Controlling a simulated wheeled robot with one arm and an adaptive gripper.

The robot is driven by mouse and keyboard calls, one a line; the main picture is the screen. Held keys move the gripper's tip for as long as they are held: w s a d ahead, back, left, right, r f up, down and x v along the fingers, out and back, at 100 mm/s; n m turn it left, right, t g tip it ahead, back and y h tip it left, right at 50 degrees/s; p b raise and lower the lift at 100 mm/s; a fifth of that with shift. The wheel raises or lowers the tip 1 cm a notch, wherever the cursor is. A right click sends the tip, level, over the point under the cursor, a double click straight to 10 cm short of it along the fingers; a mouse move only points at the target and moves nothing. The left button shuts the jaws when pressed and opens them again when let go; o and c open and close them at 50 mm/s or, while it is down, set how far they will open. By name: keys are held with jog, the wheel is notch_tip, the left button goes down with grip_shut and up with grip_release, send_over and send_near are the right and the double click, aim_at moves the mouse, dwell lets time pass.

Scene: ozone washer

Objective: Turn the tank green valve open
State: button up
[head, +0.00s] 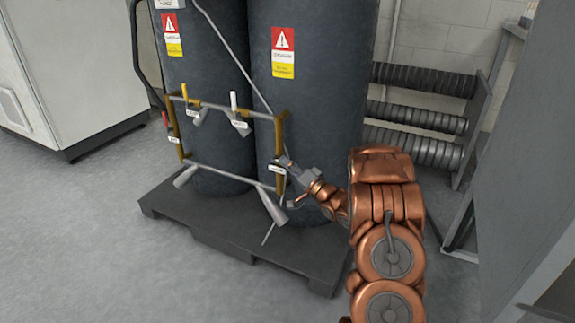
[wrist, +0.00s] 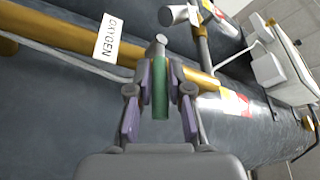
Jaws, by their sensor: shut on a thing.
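The green valve handle (wrist: 160,90) stands between my gripper's fingers in the wrist view, beside a brass pipe (wrist: 90,62) with an OXYGEN tag (wrist: 109,38). My gripper (wrist: 160,112) is shut on this handle, with one purple-padded finger on each side. In the head view my gripper (head: 288,168) is at the lower right corner of the pipe frame, in front of the right dark tank (head: 315,110). The green handle cannot be made out there.
The left tank (head: 215,60) and right tank stand on a dark pallet (head: 205,225). Ribbed rolls (head: 420,110) are on a rack behind at right. The left floor is clear.

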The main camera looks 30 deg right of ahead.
grip_shut()
